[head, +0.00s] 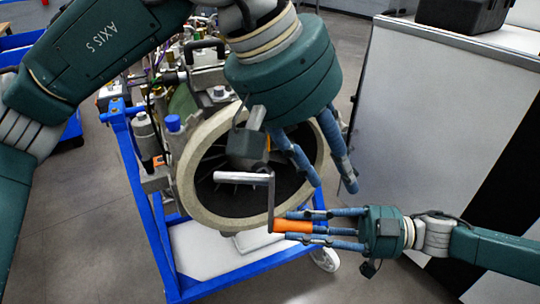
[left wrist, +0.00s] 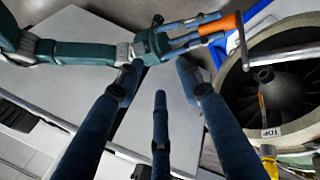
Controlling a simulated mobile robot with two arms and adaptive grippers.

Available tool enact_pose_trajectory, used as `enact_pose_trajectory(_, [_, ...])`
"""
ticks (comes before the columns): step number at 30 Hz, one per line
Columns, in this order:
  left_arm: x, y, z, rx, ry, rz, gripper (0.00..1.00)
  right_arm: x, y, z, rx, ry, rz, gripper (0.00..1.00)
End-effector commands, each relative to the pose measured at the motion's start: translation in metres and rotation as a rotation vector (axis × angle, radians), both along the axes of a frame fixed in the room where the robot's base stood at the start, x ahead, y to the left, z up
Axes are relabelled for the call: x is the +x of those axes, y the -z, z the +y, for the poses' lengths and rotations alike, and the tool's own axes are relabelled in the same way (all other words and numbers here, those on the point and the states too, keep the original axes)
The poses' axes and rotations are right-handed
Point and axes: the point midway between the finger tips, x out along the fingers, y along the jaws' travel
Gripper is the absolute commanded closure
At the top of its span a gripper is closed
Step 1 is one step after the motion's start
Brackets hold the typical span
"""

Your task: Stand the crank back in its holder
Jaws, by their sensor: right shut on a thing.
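The crank has an orange grip (head: 293,226), a dark arm and a silver bar (head: 243,176). My right gripper (head: 308,228) is shut around the orange grip, holding the crank in front of the turbine's round opening. In the left wrist view the orange grip (left wrist: 220,25) shows at the top, in the right gripper (left wrist: 195,33). My left gripper (head: 325,180) is open and empty, pointing down just above the right one. Its spread fingers fill the middle of the left wrist view (left wrist: 160,85). I cannot make out the crank's holder.
The turbine (head: 210,220) sits in a blue wheeled frame (head: 150,225). A yellow part (left wrist: 268,160) and a "TOP" label (left wrist: 271,132) show beside it. A white cabinet (head: 420,110) stands at right with a black case (head: 463,12) on top. Grey floor is clear at front.

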Motion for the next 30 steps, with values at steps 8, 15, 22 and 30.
enact_pose_trajectory(8, [0.024, 0.013, 0.075, 0.414, 0.008, -0.256, 0.64, 0.0, -0.001, 0.0, 0.002, -0.001, -0.001, 1.0])
enact_pose_trajectory(15, [0.033, 0.03, 0.083, 0.452, 0.007, -0.271, 0.64, 0.0, -0.001, 0.0, 0.002, -0.001, -0.001, 1.0])
enact_pose_trajectory(22, [0.049, 0.071, 0.081, 0.449, 0.007, -0.269, 0.64, 0.0, -0.001, 0.0, 0.002, -0.001, -0.001, 1.0])
enact_pose_trajectory(30, [0.065, 0.11, 0.079, 0.447, 0.007, -0.27, 0.64, -0.001, -0.002, 0.001, 0.004, -0.003, -0.002, 1.0])
